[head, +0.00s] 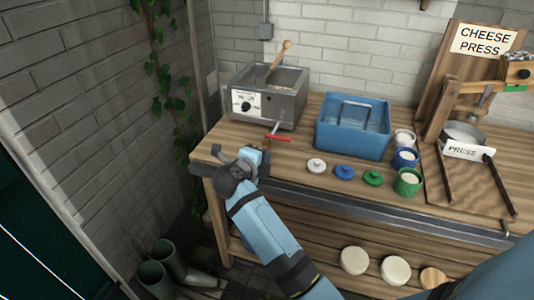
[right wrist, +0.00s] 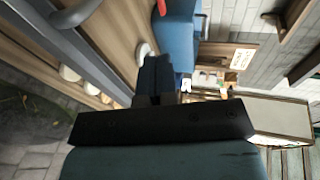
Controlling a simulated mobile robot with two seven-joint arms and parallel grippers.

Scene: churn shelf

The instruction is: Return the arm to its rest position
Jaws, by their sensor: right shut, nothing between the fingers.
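My right arm comes in from the lower right of the head view and bends up to the bench's left front corner. My right gripper (head: 262,150) is over that corner, near the red-tipped lever (head: 278,137) of the metal vat. In the right wrist view its dark fingers (right wrist: 155,75) are together with nothing between them. A red piece (right wrist: 161,7) shows just beyond them; I cannot tell whether they touch it. My left gripper is in neither view.
The vat (head: 268,98) with a wooden-handled tool and a blue tub (head: 352,128) stand on the bench. Several small lids and pots line its front edge, left of the cheese press (head: 465,130). Pale rounds (head: 354,260) lie on the lower shelf.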

